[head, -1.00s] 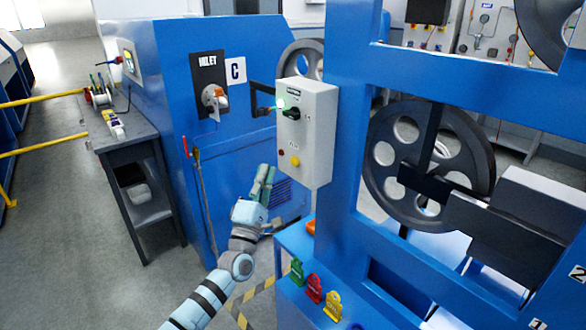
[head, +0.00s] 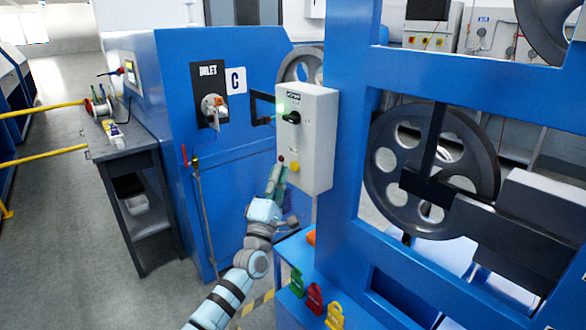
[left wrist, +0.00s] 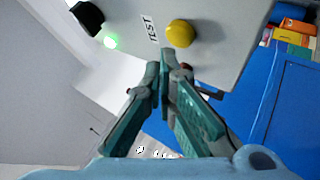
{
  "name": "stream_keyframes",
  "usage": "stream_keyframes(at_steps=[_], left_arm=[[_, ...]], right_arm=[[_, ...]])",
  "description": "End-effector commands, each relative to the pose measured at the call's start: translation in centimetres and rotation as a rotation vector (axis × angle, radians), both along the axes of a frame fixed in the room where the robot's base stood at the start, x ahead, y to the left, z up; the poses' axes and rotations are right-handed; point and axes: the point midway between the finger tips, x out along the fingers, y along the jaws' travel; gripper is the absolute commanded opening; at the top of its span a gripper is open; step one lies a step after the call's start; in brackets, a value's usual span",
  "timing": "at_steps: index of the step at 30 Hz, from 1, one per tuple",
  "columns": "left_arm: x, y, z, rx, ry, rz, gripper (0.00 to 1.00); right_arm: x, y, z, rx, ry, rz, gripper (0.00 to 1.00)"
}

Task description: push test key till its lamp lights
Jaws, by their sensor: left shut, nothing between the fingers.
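The light grey control box (head: 318,140) hangs on the blue frame. Its yellow button (head: 295,166) sits low on the face; in the left wrist view the yellow button (left wrist: 180,33) is beside the TEST label (left wrist: 150,30). A red button (head: 281,157) is next to it; in the left wrist view the red button (left wrist: 186,66) is partly hidden by the fingers. A green lamp (left wrist: 110,41) glows beside the black knob (left wrist: 87,15). My left gripper (head: 278,168) is shut and empty, its tips close to the buttons; contact cannot be told. My right gripper is out of view.
A blue cabinet (head: 230,130) with an inlet valve (head: 213,103) stands left of the box. A large grey pulley (head: 385,160) is to the right. Green, red and yellow tags (head: 315,298) stand on the blue ledge below. A dark side table (head: 130,150) is at left.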

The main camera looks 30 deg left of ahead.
Motion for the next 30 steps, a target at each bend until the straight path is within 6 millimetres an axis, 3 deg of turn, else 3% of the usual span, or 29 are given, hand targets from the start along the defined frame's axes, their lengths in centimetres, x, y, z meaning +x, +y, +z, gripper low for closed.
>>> stream_keyframes(at_steps=[30], left_arm=[[0.70,-0.21,-0.11,0.001,-0.001,0.001,0.00]], right_arm=[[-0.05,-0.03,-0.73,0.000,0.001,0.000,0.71]])
